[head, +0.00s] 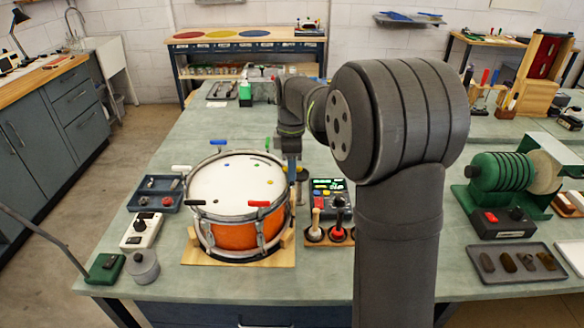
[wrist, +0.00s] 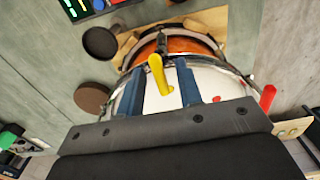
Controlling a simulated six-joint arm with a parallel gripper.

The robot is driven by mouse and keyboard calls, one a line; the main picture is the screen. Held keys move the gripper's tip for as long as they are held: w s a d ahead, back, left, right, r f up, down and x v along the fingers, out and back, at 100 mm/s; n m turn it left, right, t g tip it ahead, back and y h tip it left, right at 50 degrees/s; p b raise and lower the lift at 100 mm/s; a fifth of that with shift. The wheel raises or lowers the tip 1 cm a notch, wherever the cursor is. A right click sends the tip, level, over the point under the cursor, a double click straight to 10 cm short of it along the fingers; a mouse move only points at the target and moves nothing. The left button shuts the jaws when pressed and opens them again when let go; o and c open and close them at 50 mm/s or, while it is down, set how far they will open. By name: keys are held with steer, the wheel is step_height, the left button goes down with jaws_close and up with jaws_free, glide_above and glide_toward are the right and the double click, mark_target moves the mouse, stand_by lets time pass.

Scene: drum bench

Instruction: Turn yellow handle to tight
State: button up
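The drum (head: 236,235) has a white head and an orange shell, with coloured handles around its rim. The yellow handle (wrist: 158,75) shows in the wrist view at the rim, above a dark lug. In the head view it is hidden behind my gripper. My gripper (wrist: 157,70) has its two blue fingers apart, one on each side of the yellow handle, with visible gaps. In the head view my gripper (head: 291,172) points down at the drum's right rim. I cannot tell the finger height relative to the handle.
A lit display box (head: 328,187) and a wooden tool stand (head: 326,237) sit right of the drum. A blue-grey tray (head: 155,194) lies left.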

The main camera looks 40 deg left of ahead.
steer(key=shift+f, duration=0.35)
jaws_close()
steer(key=shift+m, duration=0.4)
